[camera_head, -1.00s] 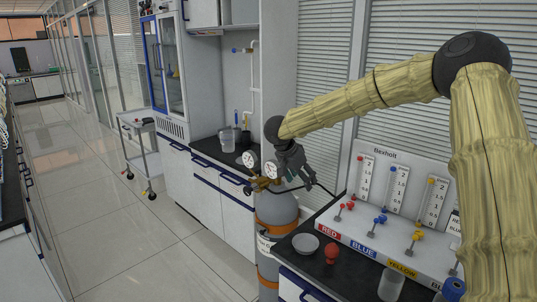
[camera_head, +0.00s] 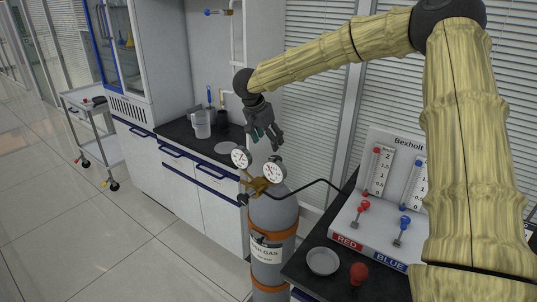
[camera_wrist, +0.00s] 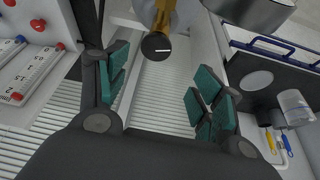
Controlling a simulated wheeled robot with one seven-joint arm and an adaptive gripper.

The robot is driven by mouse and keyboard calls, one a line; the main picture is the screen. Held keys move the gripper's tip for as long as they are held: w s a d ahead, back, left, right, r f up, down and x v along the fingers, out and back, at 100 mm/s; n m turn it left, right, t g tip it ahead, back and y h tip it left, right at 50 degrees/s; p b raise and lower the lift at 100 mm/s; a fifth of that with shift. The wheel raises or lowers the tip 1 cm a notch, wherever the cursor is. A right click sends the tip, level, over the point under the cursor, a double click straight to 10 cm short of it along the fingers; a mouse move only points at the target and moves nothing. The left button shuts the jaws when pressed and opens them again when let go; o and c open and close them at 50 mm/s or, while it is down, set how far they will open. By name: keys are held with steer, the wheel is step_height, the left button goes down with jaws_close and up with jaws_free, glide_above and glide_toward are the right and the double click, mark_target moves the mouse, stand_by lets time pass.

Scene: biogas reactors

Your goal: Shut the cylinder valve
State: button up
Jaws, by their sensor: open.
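The gas cylinder (camera_head: 272,222) stands upright between the counters, grey with orange bands and a gas label. On its top is a brass regulator (camera_head: 260,186) with two round white gauges (camera_head: 241,157) and a dark knob (camera_head: 242,199). My gripper (camera_head: 266,137) appears just above and behind the gauges, pointing down, apart from them in the picture. In the wrist view my gripper (camera_wrist: 162,88) is open, its green-padded fingers spread wide with nothing between the pads. A dark round knob (camera_wrist: 156,46) with a white line, on a brass body, shows beyond them, towards the top. I cannot tell which part is the cylinder valve.
A black hose (camera_head: 318,184) runs from the regulator to the right. A jug (camera_head: 202,124) stands on the left counter.

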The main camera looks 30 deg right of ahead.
mark_target(274, 156)
steer(key=p+x, duration=0.1)
steer(key=x, duration=0.6)
steer(key=shift+w+f+p, duration=0.15)
steer(key=shift+f+p, duration=0.2)
steer(key=shift+d+f, duration=0.25)
steer(key=shift+s+d, duration=0.1)
steer(key=shift+s, duration=0.1)
steer(key=shift+s+r, duration=0.2)
steer(key=shift+s, duration=0.45)
steer(key=shift+w+f, duration=0.4)
steer(key=shift+w, duration=0.1)
steer(key=shift+w+f, duration=0.1)
steer(key=shift+w, duration=0.05)
steer(key=c, duration=1)
